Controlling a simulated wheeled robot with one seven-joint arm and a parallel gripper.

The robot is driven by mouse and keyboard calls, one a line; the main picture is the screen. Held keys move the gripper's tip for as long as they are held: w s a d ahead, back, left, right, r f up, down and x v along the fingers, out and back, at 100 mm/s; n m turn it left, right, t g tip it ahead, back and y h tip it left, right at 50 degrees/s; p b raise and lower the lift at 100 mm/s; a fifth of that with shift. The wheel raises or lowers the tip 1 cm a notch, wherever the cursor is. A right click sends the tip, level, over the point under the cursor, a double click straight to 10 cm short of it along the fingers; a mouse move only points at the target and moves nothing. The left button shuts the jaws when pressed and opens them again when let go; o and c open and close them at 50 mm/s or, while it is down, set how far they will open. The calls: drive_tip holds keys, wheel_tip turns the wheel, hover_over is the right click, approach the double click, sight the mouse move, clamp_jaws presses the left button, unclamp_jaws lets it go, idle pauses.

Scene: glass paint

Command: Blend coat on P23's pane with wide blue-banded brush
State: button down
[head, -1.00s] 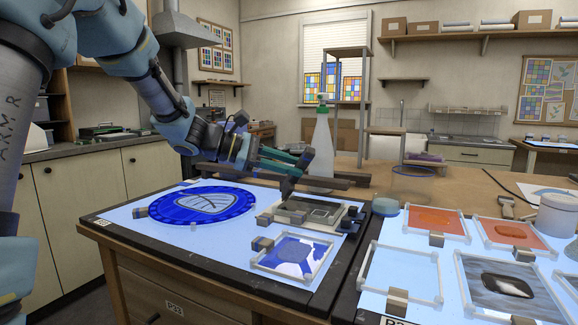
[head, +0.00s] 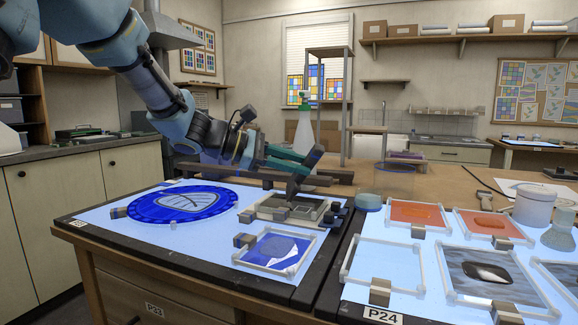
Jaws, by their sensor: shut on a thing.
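My gripper (head: 296,166), with teal fingers, is shut on a dark, wide brush (head: 305,172). The brush is tilted, its lower end above or at a grey tray (head: 262,207) on the left light table; I cannot tell if it touches. Its band colour is not clear. A square blue pane (head: 270,245) in a pale frame lies in front of the tray, with a darker rounded patch and a white area at its lower right. A round blue pane (head: 183,203) with a pale leaf-like shape lies to the left. The table's label (head: 154,310) is hard to read, possibly P23.
The right light table, labelled P24 (head: 382,316), holds an empty frame (head: 385,262), orange panes (head: 415,214), a streaked grey pane (head: 488,273) and a white jar (head: 534,206). A spray bottle (head: 303,132) and dark bars (head: 315,177) stand or lie behind the tray.

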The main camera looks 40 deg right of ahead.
drive_tip(key=shift+s+d+r+b, duration=0.65)
drive_tip(key=shift+s+d, duration=1.05)
drive_tip(key=shift+s, duration=0.95)
drive_tip(key=w+p, duration=0.1)
drive_tip(key=w, duration=0.2)
drive_tip(key=w+a+p, duration=0.1)
drive_tip(key=w, duration=0.3)
drive_tip(key=w+p, duration=0.1)
drive_tip(key=w, duration=0.3)
drive_tip(key=shift+w+a+p, duration=0.1)
drive_tip(key=shift+a+p, duration=0.1)
drive_tip(key=shift+p, duration=0.15)
drive_tip(key=shift+f+b, duration=0.35)
drive_tip(key=shift+f, duration=0.05)
drive_tip(key=shift+f, duration=0.25)
drive_tip(key=shift+w, duration=0.15)
drive_tip(key=shift+w+a, duration=0.6)
drive_tip(key=shift+w, duration=0.2)
